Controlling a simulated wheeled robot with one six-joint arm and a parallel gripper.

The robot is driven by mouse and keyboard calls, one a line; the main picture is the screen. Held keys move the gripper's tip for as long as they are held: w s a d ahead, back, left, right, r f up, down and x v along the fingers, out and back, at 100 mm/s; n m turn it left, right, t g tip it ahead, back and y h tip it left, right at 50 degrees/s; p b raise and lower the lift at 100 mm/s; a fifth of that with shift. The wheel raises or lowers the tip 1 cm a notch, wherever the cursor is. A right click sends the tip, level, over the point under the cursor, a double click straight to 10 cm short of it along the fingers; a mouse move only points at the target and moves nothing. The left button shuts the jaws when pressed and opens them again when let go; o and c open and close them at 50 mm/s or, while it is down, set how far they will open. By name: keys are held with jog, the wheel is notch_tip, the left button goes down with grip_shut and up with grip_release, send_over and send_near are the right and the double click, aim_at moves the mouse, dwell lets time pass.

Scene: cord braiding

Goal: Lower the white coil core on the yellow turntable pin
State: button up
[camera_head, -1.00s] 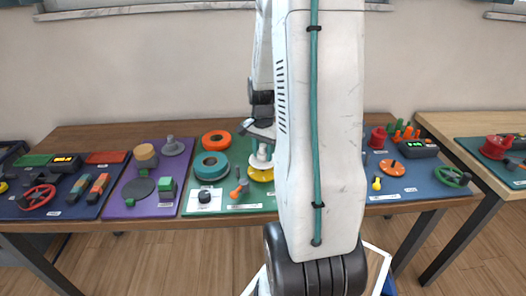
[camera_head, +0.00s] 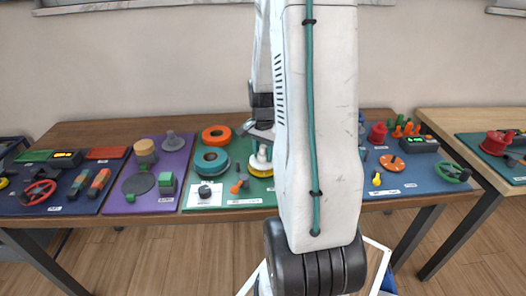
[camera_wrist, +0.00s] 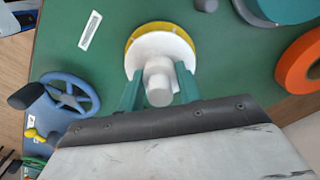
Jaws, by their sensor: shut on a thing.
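The white coil core (camera_wrist: 162,50) is a white flanged disc with a thick round hub. My gripper (camera_wrist: 160,84) is shut on its hub, with one green finger on each side. The yellow turntable (camera_wrist: 141,32) shows as a rim from behind the white disc, on the far and left sides. In the head view the white core (camera_head: 261,161) sits over the yellow turntable (camera_head: 260,173), very close or touching. The pin is hidden under the core, and I cannot tell how far the core is down on it.
On the green mat (camera_wrist: 75,65) are a teal ring (camera_head: 212,160), an orange ring (camera_head: 216,134), a black knob (camera_head: 204,191) and an orange-tipped tool (camera_head: 240,184). A blue handwheel (camera_wrist: 70,95) stands to the left in the wrist view.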

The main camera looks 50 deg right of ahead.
jog(key=shift+f, duration=0.4)
jog(key=shift+f, duration=0.4)
jog(key=o, duration=1)
jog(key=shift+r, duration=4)
